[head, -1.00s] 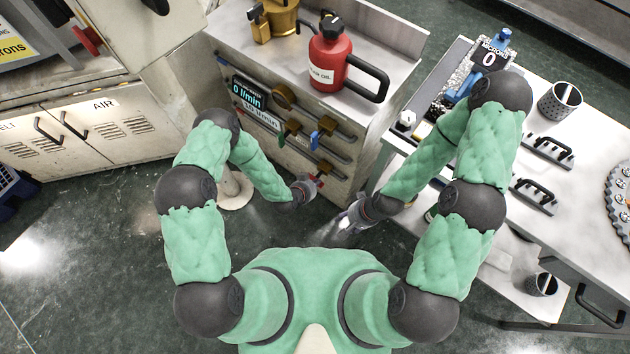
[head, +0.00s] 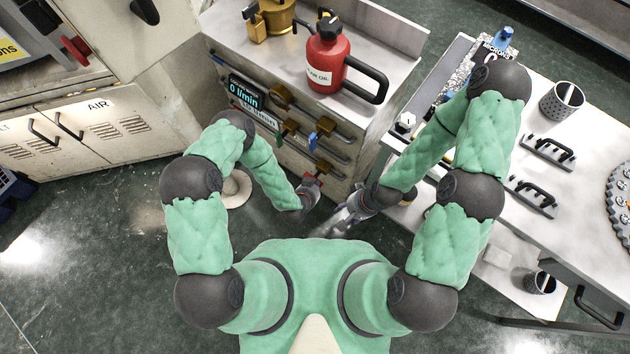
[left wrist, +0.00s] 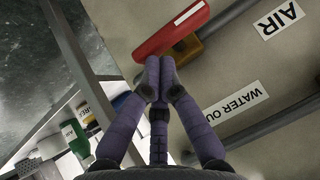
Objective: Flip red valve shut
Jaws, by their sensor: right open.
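The red valve handle (left wrist: 172,30) is a long flat lever in the left wrist view, slanting from lower left to upper right beside a brass valve body (left wrist: 187,50). In the head view, a small red part of it shows (head: 314,178) low on the cabinet's pipe panel. My left gripper (head: 311,188) is right at it. In the left wrist view its two fingers (left wrist: 160,72) are together, tips at the handle's lower edge with nothing seen between them; contact is unclear. My right gripper (head: 335,222) is open and empty, low over the floor to the right.
A red oil can (head: 327,62) stands on the cabinet top. A white workbench (head: 560,200) stands at the right, partly behind my right arm.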

